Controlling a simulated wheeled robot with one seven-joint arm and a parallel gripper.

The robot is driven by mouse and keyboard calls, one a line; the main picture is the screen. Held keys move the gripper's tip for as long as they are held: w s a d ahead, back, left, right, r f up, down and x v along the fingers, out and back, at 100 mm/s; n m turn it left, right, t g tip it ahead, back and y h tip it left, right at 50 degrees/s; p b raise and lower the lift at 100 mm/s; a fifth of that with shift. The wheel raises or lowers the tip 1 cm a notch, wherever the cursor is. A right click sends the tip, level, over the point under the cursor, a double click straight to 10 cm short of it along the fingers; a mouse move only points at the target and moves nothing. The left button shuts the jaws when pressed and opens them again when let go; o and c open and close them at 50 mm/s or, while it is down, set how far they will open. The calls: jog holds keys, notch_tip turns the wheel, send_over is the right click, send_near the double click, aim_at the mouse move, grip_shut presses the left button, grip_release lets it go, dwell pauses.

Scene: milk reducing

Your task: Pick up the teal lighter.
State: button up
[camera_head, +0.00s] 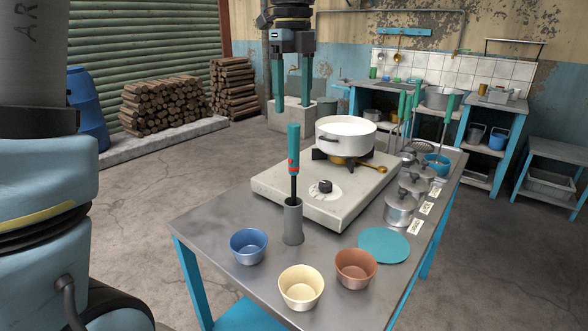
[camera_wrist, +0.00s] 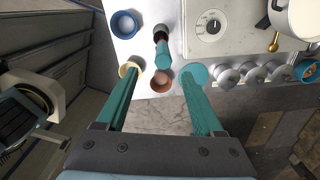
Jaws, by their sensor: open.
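The teal lighter (camera_head: 293,152) has a teal handle with a red band and a dark shaft. It stands upright with its lower end in a grey cylindrical holder (camera_head: 293,222) on the near part of the metal table (camera_head: 222,208). In the wrist view the lighter (camera_wrist: 163,53) is seen from above, just beyond the space between the fingers. My gripper (camera_wrist: 160,75) is open and empty, with two long teal fingers set wide apart. The fingers appear apart from the lighter.
Blue (camera_head: 249,246), cream (camera_head: 301,288) and brown (camera_head: 356,268) bowls stand near the holder. A white pot (camera_head: 346,135) sits on the stove (camera_head: 300,185) behind the lighter. Lidded metal canisters (camera_head: 400,208) line the right edge, near a flat teal disc (camera_head: 383,245).

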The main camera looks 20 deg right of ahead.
aim_at(294, 134)
jog(key=shift+s+d+f, duration=0.15)
jog(key=shift+f, duration=0.2)
jog(key=f, duration=0.3)
jog(key=f+p, duration=0.1)
jog(key=f, duration=0.2)
jog(key=f+p, duration=0.1)
jog(key=f, duration=0.2)
jog(key=shift+w+d+f, duration=0.1)
jog(key=shift+w+f, duration=0.15)
jog(key=shift+f, duration=0.15)
grip_shut()
